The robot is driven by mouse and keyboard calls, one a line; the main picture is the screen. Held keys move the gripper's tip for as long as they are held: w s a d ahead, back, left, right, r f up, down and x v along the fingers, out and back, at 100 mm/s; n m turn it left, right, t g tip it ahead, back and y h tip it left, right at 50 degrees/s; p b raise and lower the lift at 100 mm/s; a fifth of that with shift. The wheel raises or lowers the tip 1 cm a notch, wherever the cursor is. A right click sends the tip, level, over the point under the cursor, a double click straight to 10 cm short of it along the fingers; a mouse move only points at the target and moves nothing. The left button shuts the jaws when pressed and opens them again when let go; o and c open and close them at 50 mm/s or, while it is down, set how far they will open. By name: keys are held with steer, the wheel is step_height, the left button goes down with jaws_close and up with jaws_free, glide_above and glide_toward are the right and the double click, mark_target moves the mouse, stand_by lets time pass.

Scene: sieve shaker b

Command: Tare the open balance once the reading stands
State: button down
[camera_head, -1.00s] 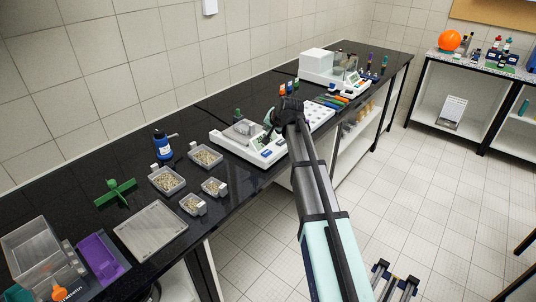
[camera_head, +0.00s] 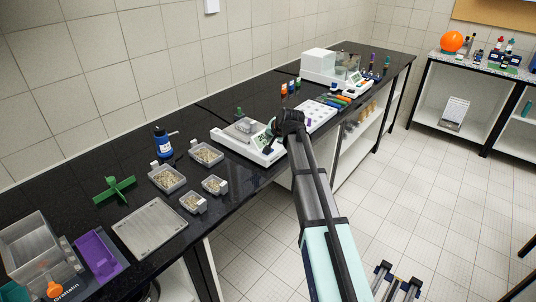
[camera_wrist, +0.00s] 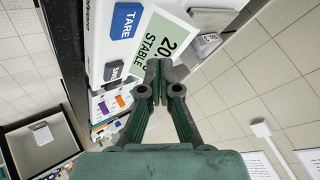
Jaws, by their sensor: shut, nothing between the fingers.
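The open balance (camera_head: 254,147) is a white, low instrument on the black bench, with a grey pan and a grey item on top. In the wrist view its blue TARE button (camera_wrist: 125,20) is at the upper left. The pale green display (camera_wrist: 165,38) beside it shows a figure beginning with 20 and the word STABLE; the rest is hidden.
Sample trays (camera_head: 207,153) and a blue bottle (camera_head: 162,144) stand left of the balance. A white rack (camera_head: 318,115) and a second balance (camera_head: 322,68) stand beyond it. The aisle floor (camera_head: 400,180) is clear to the right.

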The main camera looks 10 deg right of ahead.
steer(key=shift+f+b, duration=0.65)
steer(key=shift+f, duration=1.1)
steer(key=shift+f, duration=0.1)
steer(key=shift+f, duration=0.35)
steer(key=shift+f+b, duration=0.45)
steer(key=shift+b, duration=0.05)
stand_by(0.7)
steer(key=shift+r, duration=0.1)
steer(key=shift+r+p, duration=0.45)
steer(key=shift+r, duration=0.35)
steer(key=shift+r+p, duration=1.25)
steer(key=shift+r, duration=1.3)
